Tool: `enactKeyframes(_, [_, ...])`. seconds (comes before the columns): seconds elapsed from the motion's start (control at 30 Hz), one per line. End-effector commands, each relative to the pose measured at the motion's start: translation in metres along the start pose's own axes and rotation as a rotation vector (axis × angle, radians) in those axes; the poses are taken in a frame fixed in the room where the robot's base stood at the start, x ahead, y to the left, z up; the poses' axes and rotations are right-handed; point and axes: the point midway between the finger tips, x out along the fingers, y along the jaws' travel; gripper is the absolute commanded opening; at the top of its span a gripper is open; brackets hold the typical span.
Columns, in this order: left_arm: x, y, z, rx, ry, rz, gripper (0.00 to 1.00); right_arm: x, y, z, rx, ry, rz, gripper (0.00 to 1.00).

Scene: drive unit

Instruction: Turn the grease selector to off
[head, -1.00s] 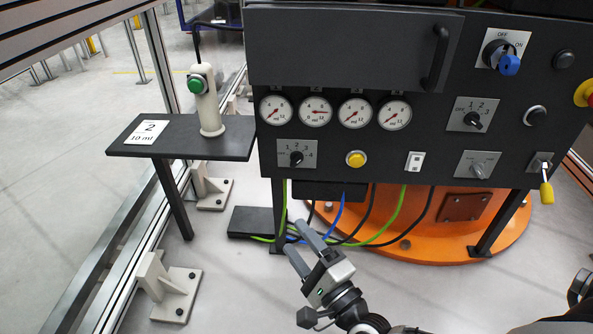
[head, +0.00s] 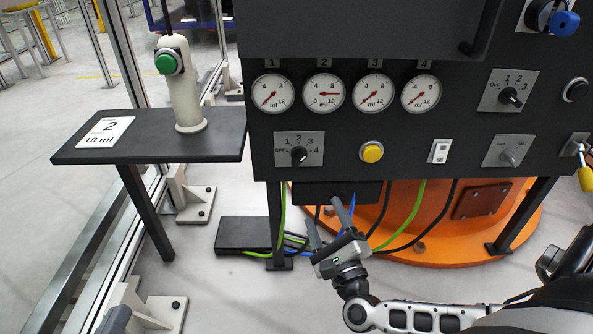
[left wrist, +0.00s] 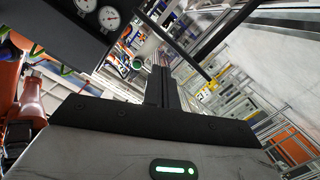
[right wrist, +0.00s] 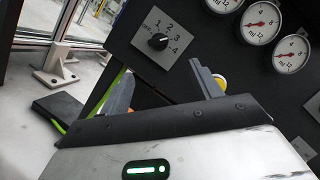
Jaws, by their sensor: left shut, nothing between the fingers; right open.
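A selector (head: 298,156) with a black knob and marks OFF, 1, 2, 3 and 4 sits at the panel's lower left, below the gauges. It also shows in the right wrist view (right wrist: 158,41); I cannot tell its exact setting. No label names it as grease. My right gripper (head: 328,220) is open and empty, below and apart from the selector; its spread fingers show in the right wrist view (right wrist: 165,88). My left gripper (left wrist: 161,75) is shut and empty. Only what seems its tip (head: 116,319) shows at the head view's bottom left.
A yellow button (head: 371,152) sits right of the selector. Another selector (head: 509,95) is further right. A side shelf (head: 215,140) holds a post with a green button (head: 168,62). Cables hang beneath.

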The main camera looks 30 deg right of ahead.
Motion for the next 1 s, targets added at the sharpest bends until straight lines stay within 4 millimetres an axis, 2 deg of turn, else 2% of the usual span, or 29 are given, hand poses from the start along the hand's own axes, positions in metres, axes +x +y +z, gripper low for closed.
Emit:
enactKeyframes(0.03, [0.0,0.0,0.002,-0.009,0.012,0.01,0.0,-0.001,0.005,-0.004,0.0,-0.001,-0.001,0.64])
enactKeyframes(0.17, [-0.001,0.003,-0.002,-0.022,0.026,0.021,0.0,0.01,0.004,-0.003,-0.001,-0.003,-0.004,0.64])
enactKeyframes(0.33, [0.002,0.003,-0.007,-0.005,0.062,0.036,0.0,0.04,0.005,-0.003,-0.001,-0.004,-0.005,0.64])
enactKeyframes(0.7, [0.009,0.005,-0.045,0.235,0.285,0.082,0.0,0.119,0.005,-0.004,-0.001,-0.004,-0.004,0.64])
enactKeyframes(0.8, [0.009,0.008,-0.054,0.294,0.34,0.095,0.0,0.136,0.004,-0.003,-0.001,-0.003,-0.003,0.64])
enactKeyframes(1.0, [0.008,0.013,-0.067,0.37,0.414,0.114,0.0,0.155,0.004,-0.003,-0.002,-0.002,-0.001,0.64])
